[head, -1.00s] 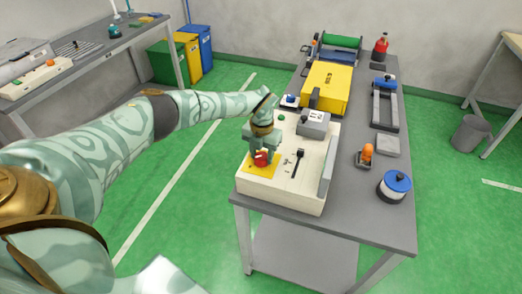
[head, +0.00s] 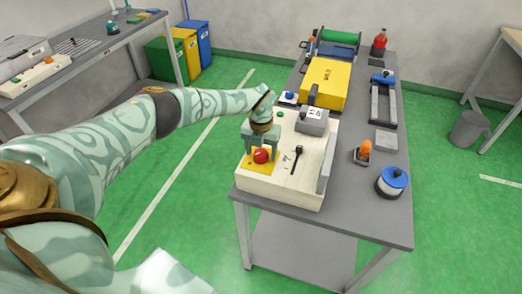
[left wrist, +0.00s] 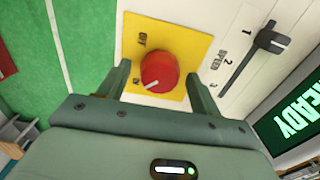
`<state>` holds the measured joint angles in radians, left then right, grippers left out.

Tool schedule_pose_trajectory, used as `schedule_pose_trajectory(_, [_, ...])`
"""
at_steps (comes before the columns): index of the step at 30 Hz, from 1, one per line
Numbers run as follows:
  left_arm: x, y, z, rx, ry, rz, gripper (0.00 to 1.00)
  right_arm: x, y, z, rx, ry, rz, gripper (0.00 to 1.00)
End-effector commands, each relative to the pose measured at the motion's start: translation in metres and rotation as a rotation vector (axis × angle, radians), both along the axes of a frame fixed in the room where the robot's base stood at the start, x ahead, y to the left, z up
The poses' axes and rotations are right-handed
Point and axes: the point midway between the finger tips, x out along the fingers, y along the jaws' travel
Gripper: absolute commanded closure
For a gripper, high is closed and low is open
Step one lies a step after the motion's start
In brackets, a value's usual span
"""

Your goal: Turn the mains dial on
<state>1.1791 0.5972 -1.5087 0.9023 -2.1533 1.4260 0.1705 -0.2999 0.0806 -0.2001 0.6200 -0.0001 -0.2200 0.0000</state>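The mains dial is a round red knob (head: 261,156) on a yellow plate at the near left corner of a cream console (head: 275,190). In the left wrist view the dial (left wrist: 160,72) has a white pointer mark at its lower left. "OFF" is printed at the plate's upper left; a small label near the pointer is too partly hidden to read surely. My left gripper (head: 262,148) is open at the dial. In the left wrist view its fingers (left wrist: 160,88) stand either side of the knob, with gaps. My right gripper is not in view.
A black speed lever (head: 297,158) stands right of the dial. A screen (left wrist: 292,120) reads "READY" in green. A grey box (head: 312,121) and a yellow case (head: 326,82) are farther back. A blue-topped spool (head: 392,181) and an orange item (head: 363,150) are on the table's right.

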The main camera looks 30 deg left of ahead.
Motion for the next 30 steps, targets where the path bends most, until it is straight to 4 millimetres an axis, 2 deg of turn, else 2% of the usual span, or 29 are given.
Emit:
schedule_pose_trajectory(6, [0.0, 0.0, 0.001, 0.0, 0.0, -0.001, 0.35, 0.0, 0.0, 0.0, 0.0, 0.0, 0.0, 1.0])
schedule_pose_trajectory(10, [0.001, 0.0, 0.013, 0.001, -0.002, -0.002, 0.35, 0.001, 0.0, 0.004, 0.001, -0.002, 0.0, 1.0])
schedule_pose_trajectory(14, [0.001, 0.001, 0.042, 0.001, -0.005, -0.003, 0.35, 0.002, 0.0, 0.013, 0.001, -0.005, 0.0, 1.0])
schedule_pose_trajectory(21, [0.001, 0.001, 0.109, 0.001, -0.004, -0.001, 0.35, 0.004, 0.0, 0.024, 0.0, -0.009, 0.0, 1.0])
schedule_pose_trajectory(24, [0.001, 0.0, 0.131, 0.0, -0.003, -0.001, 0.35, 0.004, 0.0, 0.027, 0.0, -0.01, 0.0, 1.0])
schedule_pose_trajectory(30, [0.001, 0.0, 0.158, 0.0, 0.0, -0.001, 0.35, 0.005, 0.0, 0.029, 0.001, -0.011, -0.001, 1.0])
